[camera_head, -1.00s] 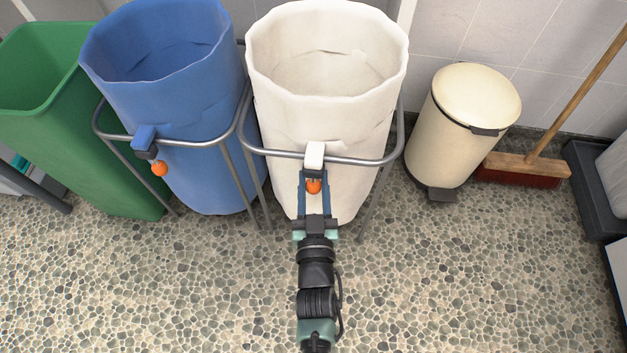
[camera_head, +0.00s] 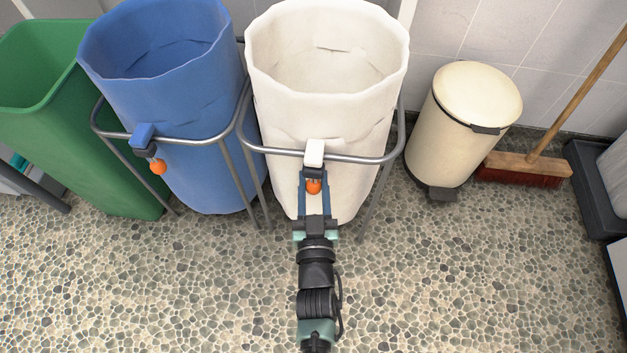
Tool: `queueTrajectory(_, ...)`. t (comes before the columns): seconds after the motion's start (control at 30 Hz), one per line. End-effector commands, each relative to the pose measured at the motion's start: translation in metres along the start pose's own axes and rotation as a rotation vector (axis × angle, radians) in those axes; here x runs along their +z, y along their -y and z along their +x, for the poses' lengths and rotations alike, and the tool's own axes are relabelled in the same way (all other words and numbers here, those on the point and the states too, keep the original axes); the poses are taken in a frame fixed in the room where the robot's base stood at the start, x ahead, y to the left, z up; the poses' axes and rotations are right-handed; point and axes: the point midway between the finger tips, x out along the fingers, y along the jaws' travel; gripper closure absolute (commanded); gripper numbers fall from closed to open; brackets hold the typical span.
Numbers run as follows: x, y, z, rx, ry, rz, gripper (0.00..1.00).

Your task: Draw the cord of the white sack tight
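The white sack (camera_head: 326,118) hangs upright in a grey metal ring stand, its mouth wide open and empty as far as I see. On its front rim sits a white block (camera_head: 315,152) with an orange ball (camera_head: 314,186) just below it, on the cord's end. My gripper (camera_head: 314,184) reaches up from below. Its two blue fingers stand apart, one on each side of the ball. I see small gaps between ball and fingers. The cord itself is mostly hidden.
A blue sack (camera_head: 175,110) with its own blue block and orange ball (camera_head: 158,167) hangs at left, beside a green bin (camera_head: 90,150). A cream pedal bin (camera_head: 455,135) and a broom (camera_head: 525,168) stand at right. The pebbled floor in front is clear.

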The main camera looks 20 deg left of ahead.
Motion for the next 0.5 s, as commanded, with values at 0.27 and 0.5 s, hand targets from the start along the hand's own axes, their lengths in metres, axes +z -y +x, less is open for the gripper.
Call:
queueTrajectory(0.27, 0.068, 0.0, -0.002, 0.001, 0.014, 0.001, 1.0)
queueTrajectory(0.5, 0.089, 0.0, -0.002, 0.001, 0.013, 0.0, 1.0)
